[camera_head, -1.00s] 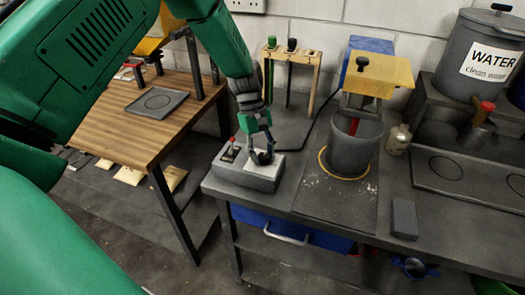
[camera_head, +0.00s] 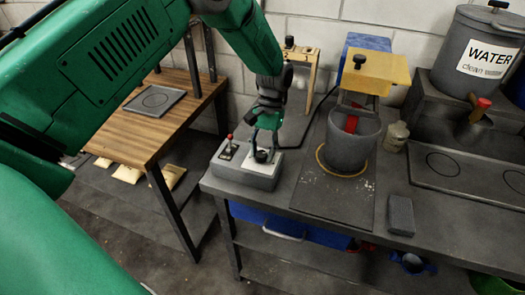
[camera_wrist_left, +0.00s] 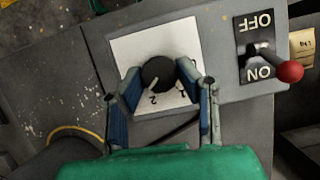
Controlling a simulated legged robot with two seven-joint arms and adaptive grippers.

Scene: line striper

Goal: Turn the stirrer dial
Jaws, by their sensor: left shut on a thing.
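The stirrer dial (camera_wrist_left: 158,75) is a black round knob with a pale pointer line. It sits on a white plate (camera_wrist_left: 128,46) with the numbers 1 and 2 in sight, on top of a grey control box (camera_head: 245,181). My left gripper (camera_wrist_left: 160,84) comes down from above with its fingers on either side of the dial, shut on it. The dial also shows in the head view (camera_head: 263,156), partly hidden by the fingers. A red-tipped switch lever (camera_wrist_left: 289,71) stands beside the dial, on the ON side of its plate. My right gripper is not in view.
A grey pot (camera_head: 352,143) stands under a yellow-topped stirrer (camera_head: 376,72) to the right. A grey block (camera_head: 401,214) lies near the bench's front edge. A water drum (camera_head: 480,55) stands at the back right. A wooden table (camera_head: 135,135) is at left.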

